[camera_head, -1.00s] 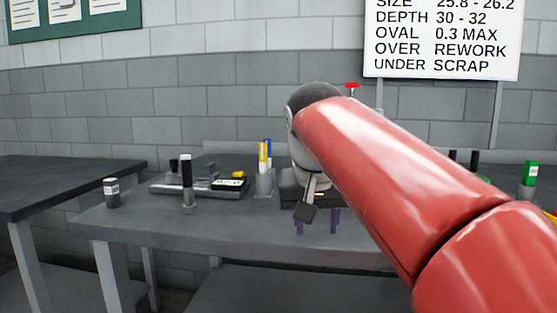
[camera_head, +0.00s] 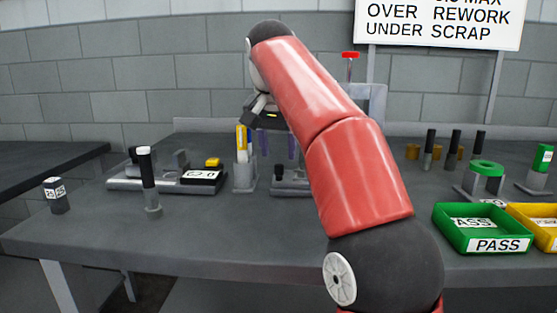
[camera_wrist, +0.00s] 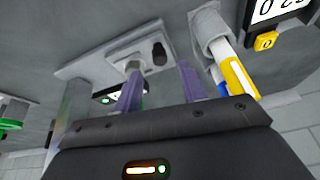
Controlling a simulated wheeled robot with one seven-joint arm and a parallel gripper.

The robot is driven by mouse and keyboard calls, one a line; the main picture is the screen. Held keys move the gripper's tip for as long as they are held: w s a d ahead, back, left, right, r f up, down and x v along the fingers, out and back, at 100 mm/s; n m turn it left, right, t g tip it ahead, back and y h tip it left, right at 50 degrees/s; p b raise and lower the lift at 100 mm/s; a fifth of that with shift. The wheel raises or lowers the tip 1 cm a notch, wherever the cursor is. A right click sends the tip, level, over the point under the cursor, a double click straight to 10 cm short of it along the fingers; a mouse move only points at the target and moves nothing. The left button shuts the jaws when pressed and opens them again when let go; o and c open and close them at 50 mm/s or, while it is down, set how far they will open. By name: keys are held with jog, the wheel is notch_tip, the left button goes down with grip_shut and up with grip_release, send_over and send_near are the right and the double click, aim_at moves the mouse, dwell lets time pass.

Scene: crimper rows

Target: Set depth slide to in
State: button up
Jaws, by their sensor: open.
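My gripper (camera_head: 277,146) is open, with two purple fingers pointing down above the middle of the bench. Nothing shows between the fingers in the wrist view (camera_wrist: 160,80). Below and beyond them is a grey base plate (camera_head: 290,187) with a small black knob (camera_head: 278,173); in the wrist view the plate (camera_wrist: 88,66) carries a dark knob (camera_wrist: 160,53) and a light metal piece. This may be the depth slide, but I cannot tell for sure. The fingers appear apart from it. My arm hides part of this fixture, and its slide position is unclear.
A pen holder (camera_head: 244,176) stands just left of the fixture. A gauge with a display (camera_head: 203,176) and an upright black-handled tool (camera_head: 148,185) are farther left. A green PASS tray (camera_head: 484,232) and a yellow tray (camera_head: 540,222) are at the right.

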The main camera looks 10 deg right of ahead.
aim_at(279, 165)
jog(key=shift+x, duration=1.95)
grip_shut()
